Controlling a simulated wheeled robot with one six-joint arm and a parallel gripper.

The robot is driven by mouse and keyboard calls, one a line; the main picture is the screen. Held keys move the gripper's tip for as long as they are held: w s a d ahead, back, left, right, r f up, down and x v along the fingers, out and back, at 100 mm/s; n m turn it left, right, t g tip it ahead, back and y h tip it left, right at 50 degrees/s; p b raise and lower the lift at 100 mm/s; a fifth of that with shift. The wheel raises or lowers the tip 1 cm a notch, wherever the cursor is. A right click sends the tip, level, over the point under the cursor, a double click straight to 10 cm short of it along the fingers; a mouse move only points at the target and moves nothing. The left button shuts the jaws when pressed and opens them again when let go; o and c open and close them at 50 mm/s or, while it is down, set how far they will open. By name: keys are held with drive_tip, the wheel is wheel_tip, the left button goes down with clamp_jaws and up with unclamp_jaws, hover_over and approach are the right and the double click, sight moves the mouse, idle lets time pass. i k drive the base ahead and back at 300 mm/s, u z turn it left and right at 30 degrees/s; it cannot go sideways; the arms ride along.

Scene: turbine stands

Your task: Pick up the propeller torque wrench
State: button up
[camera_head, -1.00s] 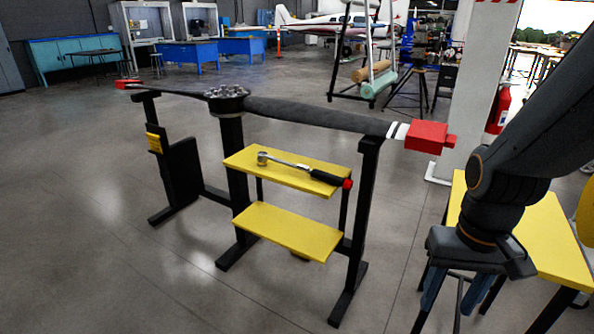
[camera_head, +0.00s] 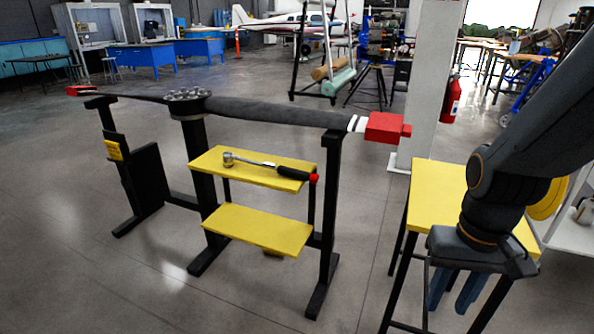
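The torque wrench (camera_head: 262,164) lies on the upper yellow shelf (camera_head: 215,157) of the black propeller stand. It has a silver ratchet head at its left end and a black handle with a red tip at its right end. My gripper (camera_head: 455,292) hangs at the lower right with its two blue fingers pointing down. The fingers are spaced apart with nothing seen between them. My gripper is well to the right of the wrench and not touching it, in front of a yellow-topped table.
A dark propeller (camera_head: 270,113) with red tip covers lies across the stand above the shelf. A lower yellow shelf (camera_head: 257,230) is beneath. The yellow table (camera_head: 430,190) stands right of the stand, near a white pillar (camera_head: 432,80). Grey floor (camera_head: 120,285) is open in front.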

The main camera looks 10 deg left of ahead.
sight(292, 173)
drive_tip(key=z, duration=0.85)
drive_tip(key=k, duration=1.1)
drive_tip(key=z, duration=0.9)
drive_tip(key=i, duration=0.85)
drive_tip(key=u, duration=0.85)
drive_tip(key=i, duration=0.95)
drive_tip(key=u, duration=1.6)
drive_tip(key=i, duration=0.85)
drive_tip(key=u, duration=0.15)
